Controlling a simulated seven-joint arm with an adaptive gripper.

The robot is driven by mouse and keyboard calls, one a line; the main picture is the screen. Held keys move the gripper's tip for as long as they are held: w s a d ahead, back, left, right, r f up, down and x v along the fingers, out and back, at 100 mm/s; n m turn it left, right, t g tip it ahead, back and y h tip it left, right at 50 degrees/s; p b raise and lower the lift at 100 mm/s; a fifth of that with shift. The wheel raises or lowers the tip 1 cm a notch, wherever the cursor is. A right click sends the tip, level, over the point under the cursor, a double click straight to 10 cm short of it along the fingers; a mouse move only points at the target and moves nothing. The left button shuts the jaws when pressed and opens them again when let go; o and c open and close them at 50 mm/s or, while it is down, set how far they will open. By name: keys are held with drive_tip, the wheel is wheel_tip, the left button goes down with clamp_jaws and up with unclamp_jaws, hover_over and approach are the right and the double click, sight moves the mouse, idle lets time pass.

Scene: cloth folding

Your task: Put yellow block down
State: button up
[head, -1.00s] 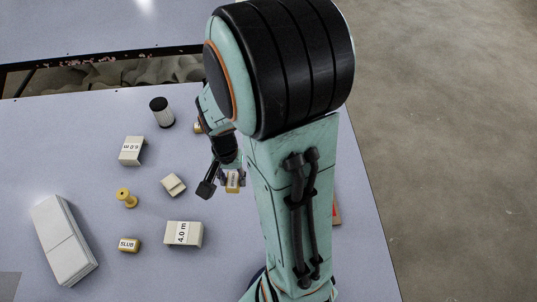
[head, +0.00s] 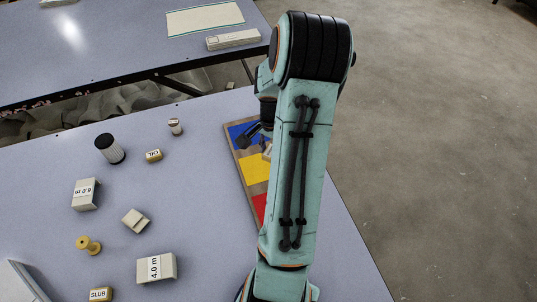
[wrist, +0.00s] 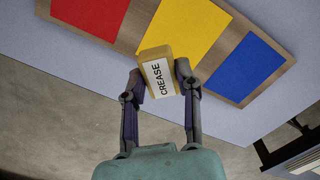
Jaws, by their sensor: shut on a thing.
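A yellow block (wrist: 153,53) with a white label reading CREASE is in my gripper (wrist: 158,78). In the wrist view the two fingers are shut on its opposite sides. The block appears in front of the yellow panel (wrist: 187,22) of a wooden board (wrist: 128,35). Whether it touches the board or is above it, I cannot tell. In the head view my arm partly hides the board (head: 234,165), and the gripper is at its inner side, with a small part of the block (head: 267,150) visible.
The board also has a red panel (wrist: 92,13) and a blue panel (wrist: 241,67). To its left stand a black-topped cylinder (head: 110,149), a small yellow labelled block (head: 154,156), pale blocks (head: 135,221) and a yellow spool (head: 88,245). The table's right edge is near the board.

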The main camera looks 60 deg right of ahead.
sight(262, 168)
drive_tip(key=d+f, duration=0.1)
drive_tip(key=w+d+f, duration=0.1)
drive_tip(key=f, duration=0.1)
drive_tip(key=d+f, duration=0.1)
drive_tip(key=shift+w+d+f, duration=0.1)
drive_tip(key=shift+w+f, duration=0.2)
drive_tip(key=shift+w, duration=0.1)
drive_tip(key=shift+d+f, duration=0.15)
drive_tip(key=shift+f, duration=1.6)
drive_tip(key=o, duration=0.9)
drive_tip(key=shift+f, duration=0.15)
drive_tip(key=shift+o, duration=0.2)
